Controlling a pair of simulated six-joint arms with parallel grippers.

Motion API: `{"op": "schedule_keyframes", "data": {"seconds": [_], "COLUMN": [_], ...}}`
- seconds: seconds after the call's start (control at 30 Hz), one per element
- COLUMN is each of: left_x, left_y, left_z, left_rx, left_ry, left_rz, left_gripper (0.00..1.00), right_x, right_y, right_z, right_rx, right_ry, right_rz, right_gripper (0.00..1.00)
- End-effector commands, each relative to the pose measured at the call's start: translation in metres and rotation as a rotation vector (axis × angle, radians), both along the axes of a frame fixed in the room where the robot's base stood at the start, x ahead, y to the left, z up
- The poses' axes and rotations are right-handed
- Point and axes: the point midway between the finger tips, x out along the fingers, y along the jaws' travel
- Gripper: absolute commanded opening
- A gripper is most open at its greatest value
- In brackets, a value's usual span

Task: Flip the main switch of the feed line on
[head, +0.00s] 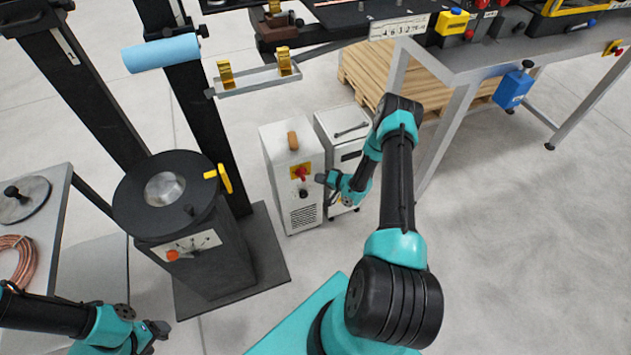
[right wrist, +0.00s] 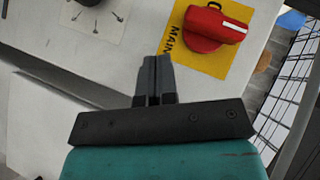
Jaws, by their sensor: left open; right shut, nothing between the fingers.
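The main switch is a red rotary knob (right wrist: 213,28) on a yellow plate lettered MAIN, on the front of a white cabinet (head: 278,152). Its white mark points right in the right wrist view. In the head view the red knob (head: 301,173) is small. My right gripper (right wrist: 153,65) is shut and empty. Its fingertips are beside the yellow plate in the right wrist view, apart from the knob. In the head view the right gripper (head: 322,179) is just right of the plate. My left gripper (head: 160,328) is open and empty at the lower left.
A second white box (head: 335,122) stands beside the cabinet. A black pedestal (head: 205,265) with a round top and yellow handle stands left. Copper tube coil (head: 18,262) lies at far left. Floor at right is clear.

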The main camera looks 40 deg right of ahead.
Motion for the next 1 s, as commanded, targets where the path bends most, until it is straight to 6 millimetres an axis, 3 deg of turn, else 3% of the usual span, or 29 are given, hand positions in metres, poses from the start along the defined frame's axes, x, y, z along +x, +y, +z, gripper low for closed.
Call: {"op": "schedule_keyframes", "data": {"seconds": [0.5, 0.7, 1.0], "left_x": [0.000, 0.000, 0.000], "left_y": [0.000, 0.000, 0.000], "left_z": [0.000, 0.000, 0.000], "left_rx": [0.000, 0.000, 0.000], "left_ry": [0.000, 0.000, 0.000], "left_rz": [0.000, 0.000, 0.000], "left_gripper": [0.67, 0.67, 0.67], "right_x": [-0.080, -0.091, -0.091], "right_y": [-0.043, -0.048, -0.048], "right_z": [0.000, 0.001, 0.000], "right_rx": [0.000, 0.000, 0.000], "right_ry": [-0.001, -0.001, -0.001], "right_rz": [-0.002, 0.001, 0.001], "right_gripper": [0.00, 0.00, 0.00]}}
